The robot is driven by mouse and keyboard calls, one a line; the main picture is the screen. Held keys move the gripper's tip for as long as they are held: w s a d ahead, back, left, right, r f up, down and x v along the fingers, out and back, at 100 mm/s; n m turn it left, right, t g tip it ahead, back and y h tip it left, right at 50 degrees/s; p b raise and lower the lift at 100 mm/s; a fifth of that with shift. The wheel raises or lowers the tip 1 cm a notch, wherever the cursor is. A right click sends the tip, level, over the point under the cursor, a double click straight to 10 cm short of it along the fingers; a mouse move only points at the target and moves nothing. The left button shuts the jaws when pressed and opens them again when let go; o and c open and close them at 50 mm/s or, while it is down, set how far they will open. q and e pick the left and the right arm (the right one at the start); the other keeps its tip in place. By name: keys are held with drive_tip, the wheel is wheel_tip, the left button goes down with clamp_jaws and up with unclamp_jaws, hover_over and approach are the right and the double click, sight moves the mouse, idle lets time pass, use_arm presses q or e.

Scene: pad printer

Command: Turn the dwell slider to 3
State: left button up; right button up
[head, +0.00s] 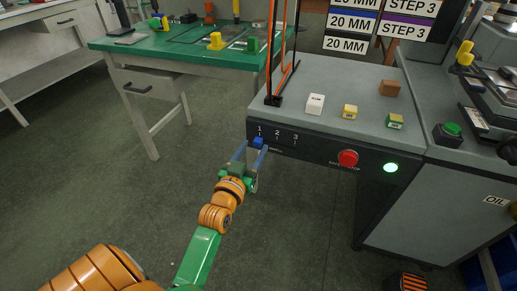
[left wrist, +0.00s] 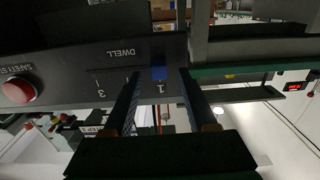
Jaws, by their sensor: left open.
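The dwell slider is a blue knob (head: 258,142) on the dark front panel of the grey machine, below the mark 1 at the left end of the 1, 2, 3 scale. In the left wrist view, which is upside down, the blue knob (left wrist: 159,73) sits by the 1, near the word DWELL. My left gripper (head: 254,148) is open in front of the panel. In the left wrist view, its two fingers (left wrist: 160,76) appear on either side of the knob, with gaps; I cannot tell their depth relative to it. My right gripper is out of view.
A red stop button (head: 348,158) and a lit green lamp (head: 390,167) are right of the scale. A white block (head: 315,104), yellow block (head: 350,111) and brown block (head: 389,88) sit on the machine's top. A green-topped table (head: 150,50) stands behind left.

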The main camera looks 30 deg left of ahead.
use_arm(q)
drive_tip(key=shift+x, duration=0.8)
drive_tip(key=shift+c, duration=0.2)
drive_tip(key=shift+d, duration=0.1)
clamp_jaws()
idle(0.6)
